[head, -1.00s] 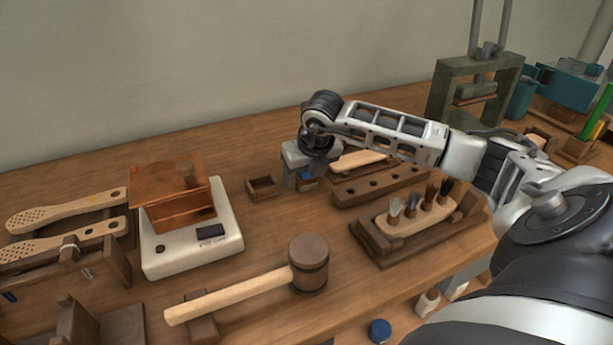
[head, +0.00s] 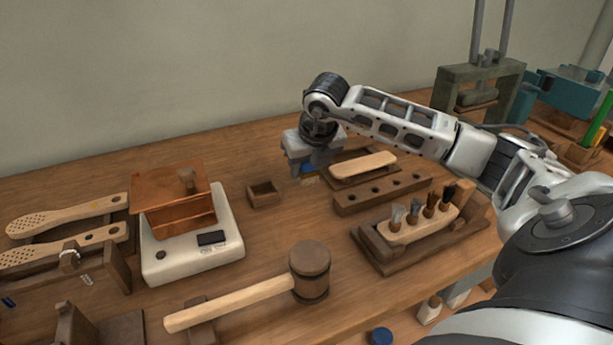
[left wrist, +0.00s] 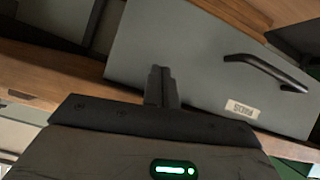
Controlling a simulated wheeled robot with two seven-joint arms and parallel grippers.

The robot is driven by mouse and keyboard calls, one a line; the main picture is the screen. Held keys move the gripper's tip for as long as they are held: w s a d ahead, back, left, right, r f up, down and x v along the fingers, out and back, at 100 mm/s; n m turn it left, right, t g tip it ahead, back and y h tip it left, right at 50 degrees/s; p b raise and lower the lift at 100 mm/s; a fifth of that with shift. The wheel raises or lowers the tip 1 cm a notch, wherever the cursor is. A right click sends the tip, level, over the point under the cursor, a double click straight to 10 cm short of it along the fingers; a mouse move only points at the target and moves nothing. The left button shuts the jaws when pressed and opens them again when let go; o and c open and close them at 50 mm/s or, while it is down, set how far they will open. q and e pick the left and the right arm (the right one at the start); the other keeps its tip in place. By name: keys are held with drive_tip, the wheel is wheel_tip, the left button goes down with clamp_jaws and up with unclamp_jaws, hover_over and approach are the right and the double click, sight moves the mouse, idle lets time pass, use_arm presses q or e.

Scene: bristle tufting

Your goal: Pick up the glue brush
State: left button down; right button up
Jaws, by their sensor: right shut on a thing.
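My right gripper (head: 308,171) is over the middle of the bench, pointing down, between a small open wooden box and a pale-topped wooden block. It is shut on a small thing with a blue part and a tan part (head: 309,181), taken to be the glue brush. The fingers and wrist hide most of it, so its shape is unclear. My left gripper (left wrist: 161,87) shows only in the left wrist view, its two fingers together with nothing seen between them. It is in front of a grey panel with a black handle.
The small box (head: 263,193) is left of the right gripper. A drilled wooden bar (head: 382,191) and a rack of brushes (head: 420,222) are to the right. A mallet (head: 310,270) lies in front. A white scale (head: 190,255) carries a copper-coloured box (head: 180,208).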

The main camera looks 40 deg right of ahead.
sight(306, 167)
drive_tip(key=s+r, duration=0.1)
drive_tip(key=s+a+r, duration=0.1)
drive_tip(key=r, duration=0.1)
drive_tip(key=s+a+r, duration=0.1)
drive_tip(key=shift+a+r, duration=0.15)
drive_tip(key=shift+r, duration=0.1)
drive_tip(key=s+a+r, duration=0.4)
drive_tip(key=s+a, duration=0.1)
drive_tip(key=s, duration=0.2)
drive_tip(key=shift+s+a+r+b, duration=0.15)
drive_tip(key=shift+s+a+b, duration=0.1)
drive_tip(key=shift+a+b, duration=0.1)
